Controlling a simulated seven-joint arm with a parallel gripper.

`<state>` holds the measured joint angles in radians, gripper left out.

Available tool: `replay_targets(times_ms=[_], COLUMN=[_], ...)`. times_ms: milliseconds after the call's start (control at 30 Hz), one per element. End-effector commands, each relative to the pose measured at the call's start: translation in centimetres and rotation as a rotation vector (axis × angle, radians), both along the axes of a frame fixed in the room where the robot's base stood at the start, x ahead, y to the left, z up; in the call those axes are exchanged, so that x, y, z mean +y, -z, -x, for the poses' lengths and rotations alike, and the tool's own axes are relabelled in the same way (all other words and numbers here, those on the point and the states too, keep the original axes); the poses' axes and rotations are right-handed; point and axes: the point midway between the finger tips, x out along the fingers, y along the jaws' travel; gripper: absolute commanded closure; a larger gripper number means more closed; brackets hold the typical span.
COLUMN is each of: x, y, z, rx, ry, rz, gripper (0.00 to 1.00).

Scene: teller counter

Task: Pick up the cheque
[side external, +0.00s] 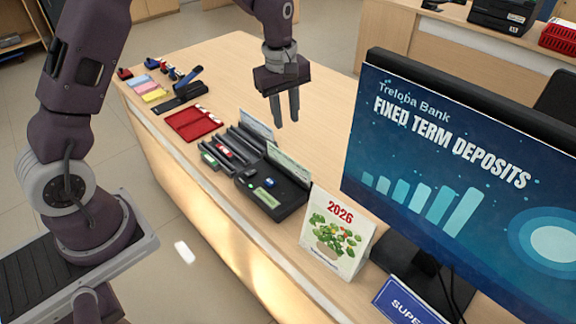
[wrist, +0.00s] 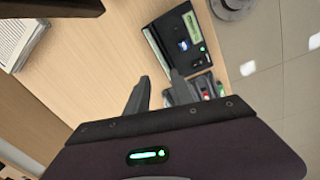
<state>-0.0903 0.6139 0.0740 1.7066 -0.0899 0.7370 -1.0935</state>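Two pale printed slips that look like cheques stand on edge on the counter (side external: 325,95). One, greenish, stands (side external: 289,164) along the back of a black tray (side external: 283,207); the other (side external: 257,127) stands behind dark slotted holders. I cannot tell which is the cheque meant. In the wrist view, a pale green slip (wrist: 192,26) shows at the black tray's edge (wrist: 165,52). My gripper (side external: 285,120) hangs pointing down above the counter, behind the slips in the side view. Its two fingers are apart with nothing between them, as the wrist view (wrist: 159,77) also shows.
A calendar (side external: 337,233) and a large monitor (side external: 455,170) stand to the right of the tray. The counter behind the gripper is clear.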

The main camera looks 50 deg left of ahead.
Motion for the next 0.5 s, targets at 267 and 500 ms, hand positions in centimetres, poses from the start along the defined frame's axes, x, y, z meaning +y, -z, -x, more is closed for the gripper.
replay_targets(times_ms=[267, 500], x=[1.8, 1.2], y=[9.9, 13.6], z=[-2.4, -1.7], rx=[0.089, 0.094], ry=[-0.266, -0.267], rz=[0.007, 0.008], gripper=[0.72, 0.72])
